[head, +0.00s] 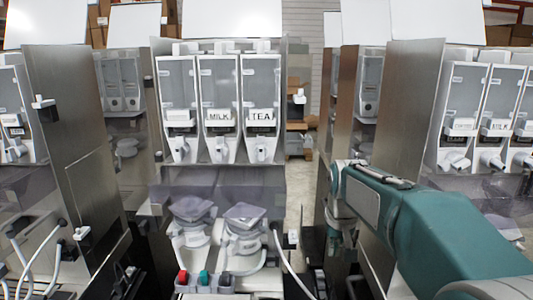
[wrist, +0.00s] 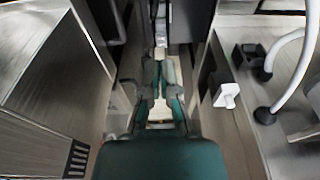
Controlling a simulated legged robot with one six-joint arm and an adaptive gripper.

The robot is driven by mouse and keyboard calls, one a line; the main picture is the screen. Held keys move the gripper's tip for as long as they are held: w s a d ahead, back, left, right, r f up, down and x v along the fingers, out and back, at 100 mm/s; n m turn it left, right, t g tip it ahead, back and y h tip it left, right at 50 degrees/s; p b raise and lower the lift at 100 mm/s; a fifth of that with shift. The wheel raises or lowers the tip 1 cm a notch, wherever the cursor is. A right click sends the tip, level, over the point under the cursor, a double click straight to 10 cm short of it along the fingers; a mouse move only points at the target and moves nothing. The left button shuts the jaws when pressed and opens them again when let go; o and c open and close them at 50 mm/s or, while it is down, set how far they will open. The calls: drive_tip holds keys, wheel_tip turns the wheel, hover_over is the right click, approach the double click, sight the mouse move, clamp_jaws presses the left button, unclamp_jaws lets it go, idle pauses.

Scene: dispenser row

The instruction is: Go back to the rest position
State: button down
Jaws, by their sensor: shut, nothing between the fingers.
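My gripper (wrist: 160,60) shows in the wrist view, with its two fingers close together past the teal housing. It is shut with nothing between the fingers. In the head view my teal arm reaches in from the lower right and bends down near the right-hand metal panel; the fingers cannot be made out there. The dispenser row (head: 220,105) stands ahead, left of my arm, with MILK (head: 219,118) and TEA (head: 262,118) labels and a left label too small to read. My arm is apart from these dispensers in the picture.
Two white machines with purple-grey tops (head: 245,215) stand below the dispensers, above red and green buttons (head: 204,278). Metal side panels (head: 75,130) flank the bay. In the wrist view, a grey cabinet (wrist: 50,70) lies left and white hoses (wrist: 290,75) lie right.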

drive_tip(key=s+f+t, duration=0.1)
drive_tip(key=s+t, duration=0.2)
drive_tip(key=s, duration=2.1)
drive_tip(key=shift+s+f+t, duration=0.2)
drive_tip(key=shift+t, duration=0.2)
